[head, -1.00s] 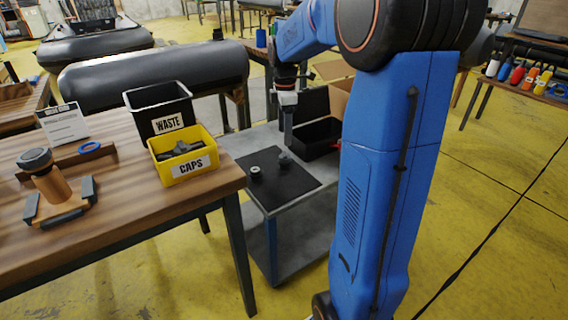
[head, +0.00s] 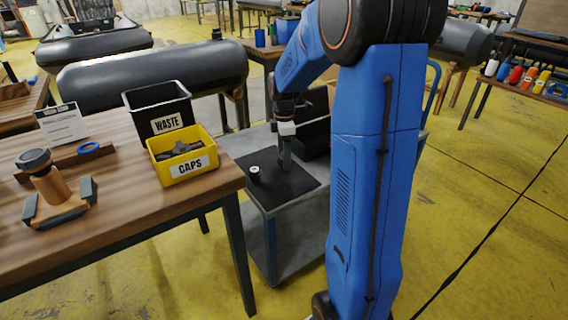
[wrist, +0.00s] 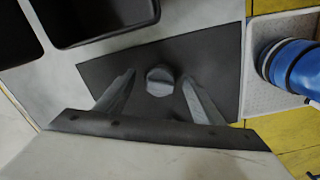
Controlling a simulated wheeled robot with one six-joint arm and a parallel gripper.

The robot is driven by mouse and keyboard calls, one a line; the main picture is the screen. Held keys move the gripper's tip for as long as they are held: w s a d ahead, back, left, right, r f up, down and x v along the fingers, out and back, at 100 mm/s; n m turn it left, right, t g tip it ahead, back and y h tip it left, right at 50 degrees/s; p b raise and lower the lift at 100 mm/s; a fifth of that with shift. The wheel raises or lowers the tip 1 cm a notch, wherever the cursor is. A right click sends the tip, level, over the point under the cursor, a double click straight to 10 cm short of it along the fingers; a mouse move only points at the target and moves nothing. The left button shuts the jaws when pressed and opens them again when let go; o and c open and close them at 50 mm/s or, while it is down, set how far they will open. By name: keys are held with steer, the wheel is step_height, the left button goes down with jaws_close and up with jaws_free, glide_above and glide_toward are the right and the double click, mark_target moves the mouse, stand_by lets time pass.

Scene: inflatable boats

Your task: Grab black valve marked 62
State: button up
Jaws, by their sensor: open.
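A dark round valve (wrist: 160,86) with a raised ridge on top lies on the black mat (wrist: 215,70) in the wrist view. My gripper (wrist: 158,77) is open above the mat, with one finger to each side of the valve in the picture. I cannot tell how high the fingertips are above it. No number is readable on it. In the head view my gripper (head: 284,165) points down over the mat (head: 300,187) and hides that valve. A second dark part with a whitish top (head: 255,174) sits on the mat to the left of my gripper.
The mat lies on a grey cart (head: 287,207). A black bin (wrist: 95,15) stands beyond the mat. The wooden table (head: 110,215) at left holds a yellow CAPS bin (head: 185,167), a black WASTE bin (head: 148,103) and a wooden stand with a dark cap (head: 48,185).

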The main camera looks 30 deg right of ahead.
steer(key=c, duration=1.1)
steer(key=shift+c, duration=0.2)
steer(key=shift+r, duration=0.1)
